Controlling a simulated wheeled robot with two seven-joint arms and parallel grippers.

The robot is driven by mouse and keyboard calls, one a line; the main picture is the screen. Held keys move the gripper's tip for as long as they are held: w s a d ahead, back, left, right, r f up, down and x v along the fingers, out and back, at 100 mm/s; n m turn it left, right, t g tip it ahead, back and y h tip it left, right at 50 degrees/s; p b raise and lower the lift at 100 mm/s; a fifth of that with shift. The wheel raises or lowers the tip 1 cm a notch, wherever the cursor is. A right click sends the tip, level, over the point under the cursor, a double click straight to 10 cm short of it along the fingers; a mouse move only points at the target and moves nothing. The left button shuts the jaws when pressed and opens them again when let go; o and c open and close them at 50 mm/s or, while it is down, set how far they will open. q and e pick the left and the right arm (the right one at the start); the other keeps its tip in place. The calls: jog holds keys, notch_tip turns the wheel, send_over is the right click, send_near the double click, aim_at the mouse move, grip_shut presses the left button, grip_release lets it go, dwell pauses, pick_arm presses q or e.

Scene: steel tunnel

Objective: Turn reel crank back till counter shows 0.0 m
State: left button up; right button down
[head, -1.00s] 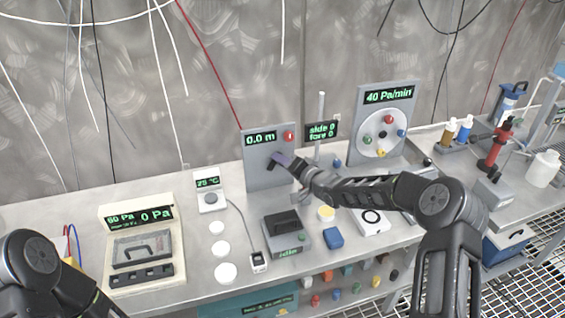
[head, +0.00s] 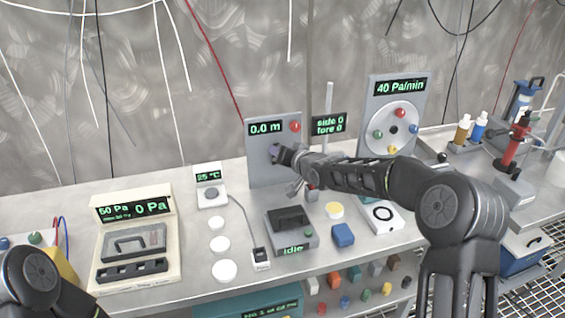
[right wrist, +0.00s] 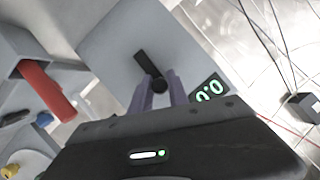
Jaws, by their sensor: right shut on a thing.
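The reel panel (head: 262,172) is a grey upright plate on the bench, with a green counter (head: 265,128) that reads 0.0 m and a red knob (head: 295,126) at its upper right. My right gripper (head: 276,152) is at the panel's face, below the counter, and mostly hides the crank in the head view. In the right wrist view the black crank (right wrist: 144,66) shows, its end between the pale purple fingers of my right gripper (right wrist: 158,92), which are shut on it. Part of the counter (right wrist: 208,91) shows there too. My left arm enters at lower left; its gripper is out of view.
A sign (head: 329,123) reading "side 0 fore 0" stands right of the panel. Behind my right forearm is a dial board (head: 372,104) reading 40 Pa/min. A grey device (head: 291,238) marked "idle" and a blue block (head: 342,235) sit in front. Cables hang along the wall.

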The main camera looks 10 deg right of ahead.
jog(key=shift+w+a+r, duration=0.1)
jog(key=shift+a+r, duration=0.15)
jog(key=shift+r, duration=0.1)
jog(key=c, duration=1.6)
grip_release()
jog(key=o, duration=0.3)
jog(key=shift+f, duration=0.2)
jog(key=shift+d, duration=0.1)
jog(key=shift+s+d, duration=0.1)
jog(key=shift+s, duration=0.2)
jog(key=b+v, duration=0.1)
jog(key=v, duration=0.6)
jog(key=shift+s, duration=0.1)
